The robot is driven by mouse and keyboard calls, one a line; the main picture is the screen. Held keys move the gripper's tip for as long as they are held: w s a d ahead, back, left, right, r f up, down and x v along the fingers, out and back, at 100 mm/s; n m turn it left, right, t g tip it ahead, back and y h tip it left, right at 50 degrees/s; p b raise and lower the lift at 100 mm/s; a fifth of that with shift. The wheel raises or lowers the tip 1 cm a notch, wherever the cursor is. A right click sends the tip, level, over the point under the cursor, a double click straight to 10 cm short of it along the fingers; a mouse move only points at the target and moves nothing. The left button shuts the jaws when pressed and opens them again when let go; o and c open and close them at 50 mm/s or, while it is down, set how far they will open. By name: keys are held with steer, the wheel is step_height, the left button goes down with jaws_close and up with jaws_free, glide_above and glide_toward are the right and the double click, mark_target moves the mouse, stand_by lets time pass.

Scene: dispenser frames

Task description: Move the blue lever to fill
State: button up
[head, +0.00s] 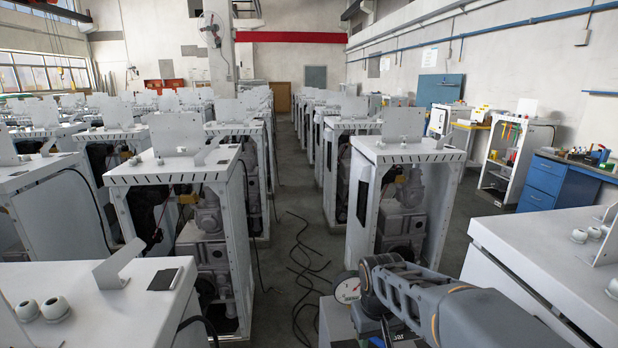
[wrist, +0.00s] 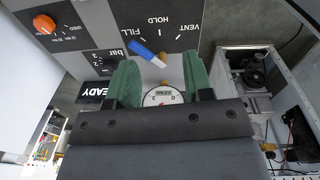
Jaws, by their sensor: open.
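The blue lever (wrist: 144,50) is on a grey and white panel in the wrist view. Its blue end points up and left, toward the FILL mark (wrist: 131,32), and its pale end is at lower right. HOLD (wrist: 157,20) is printed above it and VENT (wrist: 196,26) to the right. My gripper (wrist: 159,60) is open, with green fingers at both sides of the picture's middle. The lever shows beyond and between the fingertips; I cannot tell whether either finger touches it. A round gauge (wrist: 163,97) shows between the fingers.
An open cabinet (wrist: 250,65) stands at right. In the head view, white cabinets (head: 403,160) line a narrow aisle with loose cables (head: 305,258) on its floor.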

steer(key=s+d+r+m+t, duration=0.1)
steer(key=s, duration=0.4)
steer(key=s+d+r+m+t, duration=0.1)
steer(key=s+r+t, duration=0.1)
steer(key=s, duration=0.2)
steer(key=shift+s+d+r+y, duration=0.25)
steer(key=shift+s+r+y, duration=0.05)
steer(key=shift+s, duration=0.05)
